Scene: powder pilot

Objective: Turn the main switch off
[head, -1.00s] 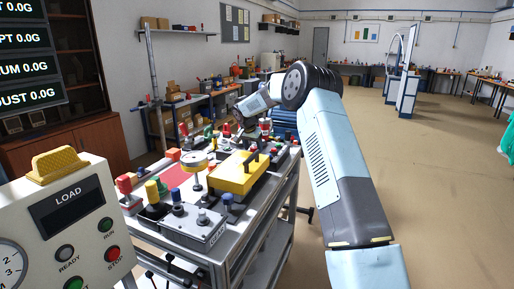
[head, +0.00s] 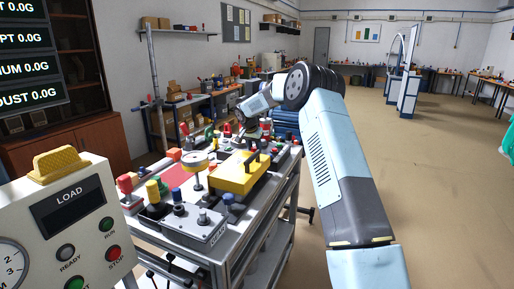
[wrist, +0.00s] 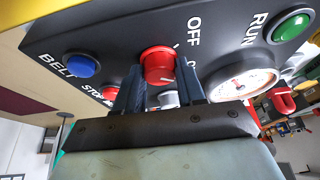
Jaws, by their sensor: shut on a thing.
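The main switch appears to be the red round knob (wrist: 158,62) on a dark panel in the wrist view. A pale mark shows on its face. The label OFF (wrist: 194,31) is printed to its right, and another label below that is partly hidden by a finger. My gripper (wrist: 160,76) has one finger on each side of the knob and is shut on it. In the head view my gripper (head: 249,130) is at the far end of the cart, small, and the knob cannot be made out there.
A white gauge (wrist: 243,84), a green RUN button (wrist: 291,26) and a blue BELT button (wrist: 81,65) sit near the knob. A second red STOP button is partly hidden. The yellow box (head: 239,174) stands nearer on the cart. The floor at right is clear.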

